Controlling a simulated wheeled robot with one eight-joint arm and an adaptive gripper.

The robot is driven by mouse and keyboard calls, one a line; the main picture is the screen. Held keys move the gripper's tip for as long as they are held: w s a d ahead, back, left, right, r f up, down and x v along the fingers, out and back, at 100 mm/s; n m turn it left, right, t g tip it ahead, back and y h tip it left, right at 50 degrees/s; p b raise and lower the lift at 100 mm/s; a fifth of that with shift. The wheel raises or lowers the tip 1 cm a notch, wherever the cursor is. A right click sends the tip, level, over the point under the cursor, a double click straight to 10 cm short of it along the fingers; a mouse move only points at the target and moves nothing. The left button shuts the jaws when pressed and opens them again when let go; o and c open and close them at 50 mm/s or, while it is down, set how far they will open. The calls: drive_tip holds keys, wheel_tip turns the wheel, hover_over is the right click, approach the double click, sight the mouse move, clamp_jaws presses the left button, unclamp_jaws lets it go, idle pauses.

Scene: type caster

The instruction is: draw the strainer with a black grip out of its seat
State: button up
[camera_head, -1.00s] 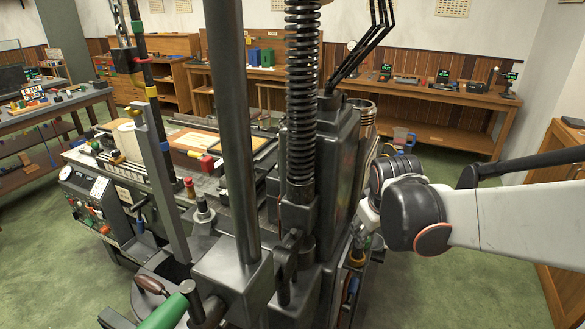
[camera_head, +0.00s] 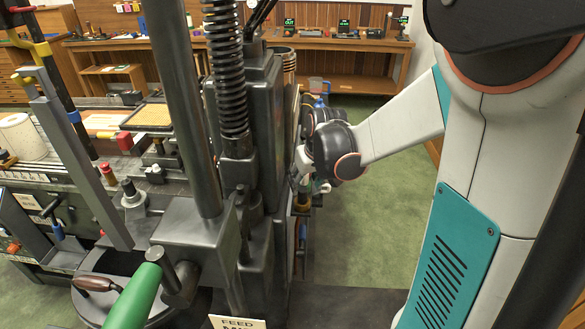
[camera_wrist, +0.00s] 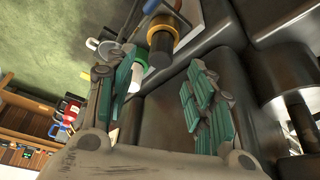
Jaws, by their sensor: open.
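In the wrist view a black cylindrical grip with a brass-coloured collar (camera_wrist: 162,42) stands just beyond my fingertips; it looks like the strainer's grip, but its seat is not clear. My gripper (camera_wrist: 160,72) is open, its two teal-padded fingers apart with nothing between them. In the head view my gripper (camera_head: 312,184) is at the right side of the dark machine (camera_head: 262,120), low down and partly hidden by my own wrist.
The machine's dark metal body lies close behind my fingers. A green-handled lever (camera_head: 135,298) and a tall spring (camera_head: 228,80) are at its front. A white and green part (camera_wrist: 137,72) lies by my left finger. Green floor (camera_head: 375,235) is open to the right.

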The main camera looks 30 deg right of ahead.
sight(303, 189)
drive_tip(key=b+x, duration=0.1)
drive_tip(key=x, duration=0.4)
drive_tip(key=shift+w+f+b, duration=0.15)
drive_tip(key=shift+f+b, duration=0.25)
clamp_jaws()
